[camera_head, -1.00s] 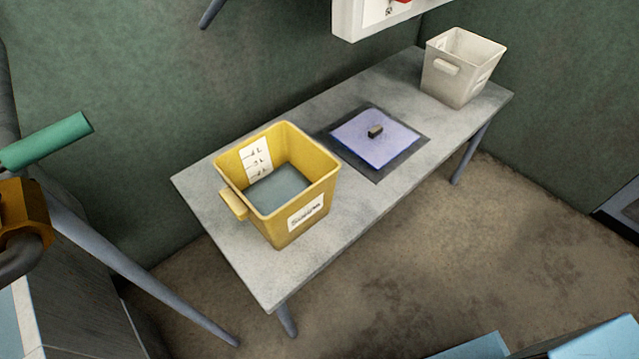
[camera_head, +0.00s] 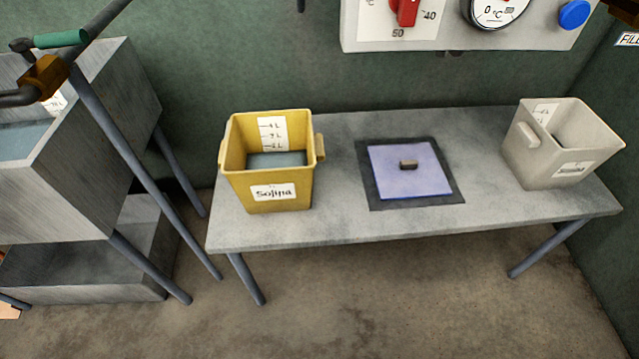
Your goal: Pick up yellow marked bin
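The yellow bin (camera_head: 235,188) stands upright on the left part of a grey table (camera_head: 340,225). It has a white label on its front, a volume scale on its inner back wall and a handle on each side. A grey-blue content shows inside it. My gripper is not in view, and nothing touches the bin.
A blue-violet lid with a knob (camera_head: 405,182) lies on a dark square at mid-table. A whitish bin (camera_head: 545,165) stands at the right end. A metal basin (camera_head: 95,170) with pipes stands left. A control panel (camera_head: 450,38) hangs above. The floor in front is clear.

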